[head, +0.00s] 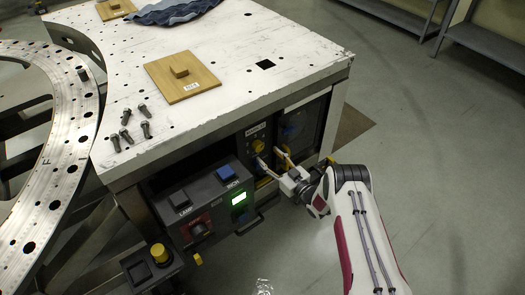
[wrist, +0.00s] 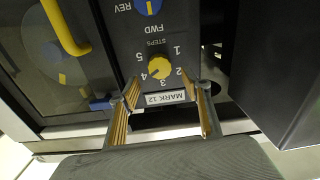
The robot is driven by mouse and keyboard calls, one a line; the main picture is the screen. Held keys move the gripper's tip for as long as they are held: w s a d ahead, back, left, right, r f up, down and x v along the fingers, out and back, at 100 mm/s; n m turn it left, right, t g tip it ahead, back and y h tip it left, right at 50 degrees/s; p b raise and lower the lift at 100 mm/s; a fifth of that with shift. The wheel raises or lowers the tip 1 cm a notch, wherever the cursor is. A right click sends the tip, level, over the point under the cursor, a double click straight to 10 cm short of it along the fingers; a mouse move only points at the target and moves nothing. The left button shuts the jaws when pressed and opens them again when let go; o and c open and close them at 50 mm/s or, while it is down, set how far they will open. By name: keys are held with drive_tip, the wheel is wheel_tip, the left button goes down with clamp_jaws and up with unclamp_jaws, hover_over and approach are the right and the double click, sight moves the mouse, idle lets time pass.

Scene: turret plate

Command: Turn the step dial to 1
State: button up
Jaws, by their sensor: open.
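The step dial (wrist: 160,67) is a round yellow knob on a dark panel, ringed by the numbers 1 to 5 under the word STEPS. Its dark mark appears to point toward 4. In the head view the dial (head: 258,146) shows on the cabinet's front, just beyond my fingertips. My gripper (wrist: 160,92) is open and empty, its fingers spread wide in front of the panel, with the dial between and beyond the tips. It does not appear to touch the dial. In the head view my gripper (head: 271,156) reaches in from the right.
A MARK 12 label (wrist: 165,98) sits beside the dial. A blue REV/FWD knob (wrist: 149,6) is on the same panel. A yellow handle (wrist: 65,28) stands out at the left. A button box (head: 215,205) juts out left of my gripper. The cabinet top (head: 225,50) overhangs the panel.

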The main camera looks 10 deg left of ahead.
sight(260, 148)
drive_tip(key=shift+x, duration=2.45)
drive_tip(key=c, duration=1.1)
